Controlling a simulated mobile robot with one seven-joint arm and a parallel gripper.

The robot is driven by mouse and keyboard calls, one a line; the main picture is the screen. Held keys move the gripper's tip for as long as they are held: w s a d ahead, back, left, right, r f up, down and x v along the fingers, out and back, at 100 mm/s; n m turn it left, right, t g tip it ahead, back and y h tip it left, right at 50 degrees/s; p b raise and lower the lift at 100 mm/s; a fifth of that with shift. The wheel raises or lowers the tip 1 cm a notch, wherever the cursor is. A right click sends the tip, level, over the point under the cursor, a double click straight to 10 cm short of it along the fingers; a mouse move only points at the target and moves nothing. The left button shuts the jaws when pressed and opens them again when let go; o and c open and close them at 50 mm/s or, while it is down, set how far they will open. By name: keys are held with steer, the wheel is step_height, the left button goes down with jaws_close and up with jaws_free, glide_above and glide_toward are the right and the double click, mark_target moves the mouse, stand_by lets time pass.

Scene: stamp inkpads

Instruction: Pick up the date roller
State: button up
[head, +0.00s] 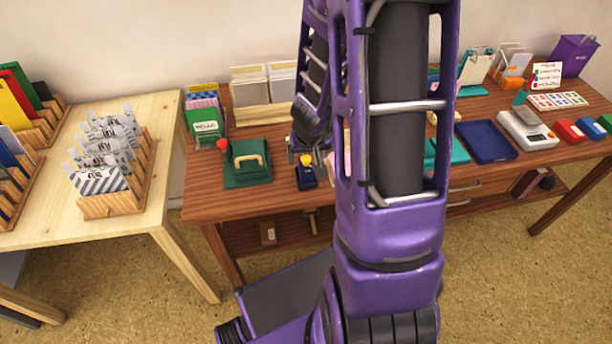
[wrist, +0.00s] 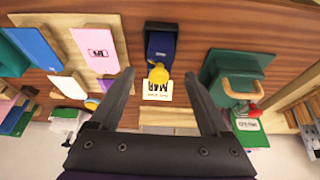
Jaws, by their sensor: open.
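The date roller appears to be the small dark blue block with a yellow knob (head: 307,180) on the brown table in the head view, just right of a green case. In the wrist view the date roller (wrist: 161,48) lies between and just beyond the fingertips, with its round yellow knob toward my gripper. A white card printed "MAR" (wrist: 157,91) lies beside the knob. My gripper (wrist: 159,74) is open and empty, its two dark fingers straddling the line of the knob. In the head view my arm hides part of the table right of the roller.
The green case with a tan handle (head: 247,163) and a red-knobbed item stand close on the left in the head view. A wooden card holder (head: 262,118) is behind. Blue tray (head: 486,142) and white scale (head: 526,130) lie right. Small boards lie left in the wrist view.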

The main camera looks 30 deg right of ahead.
mark_target(306, 163)
steer(key=b+x, duration=0.3)
steer(key=x, duration=0.2)
steer(key=shift+f, duration=0.3)
steer(key=shift+c, duration=0.3)
jaws_close()
